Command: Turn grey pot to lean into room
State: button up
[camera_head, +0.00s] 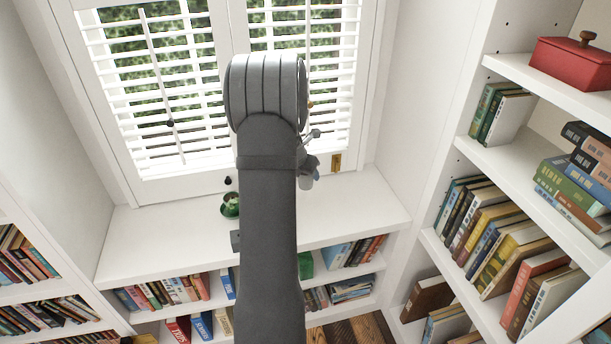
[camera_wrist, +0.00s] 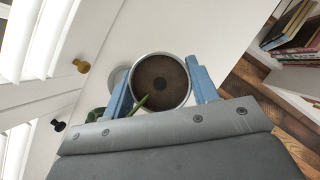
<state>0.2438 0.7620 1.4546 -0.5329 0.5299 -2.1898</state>
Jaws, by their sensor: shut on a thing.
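The grey pot (camera_wrist: 146,57) is round, with a pale rim and dark soil, and a thin green shoot shows at its lower edge in the wrist view. My gripper (camera_wrist: 160,90) has its blue fingers on both sides of the pot and is shut on it. In the head view my arm hides most of the gripper and pot. A small grey piece, probably the pot (camera_head: 306,183), shows just right of my arm, above the white window ledge. I cannot tell whether the pot touches the ledge, nor which way its plant leans.
Shuttered windows (camera_head: 165,90) rise behind. Bookshelves (camera_head: 500,150) flank the right side, and books fill the shelves below. The ledge looks clear at both ends.

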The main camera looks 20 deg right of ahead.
jog(key=shift+r, duration=0.2)
jog(key=w+a+f+n, duration=0.1)
jog(key=w+a+f, duration=0.1)
jog(key=a+f, duration=0.1)
jog(key=w+a+f+n+y, duration=0.1)
jog(key=w+a+f, duration=0.2)
jog(key=f, duration=0.1)
jog(key=w+a+f+n+t, duration=0.1)
jog(key=w+a+f+n, duration=0.1)
jog(key=a+f, duration=0.1)
jog(key=shift+w+f+y, duration=0.3)
jog(key=shift+f, duration=1.4)
jog(key=o, duration=1.4)
jog(key=shift+c, duration=0.2)
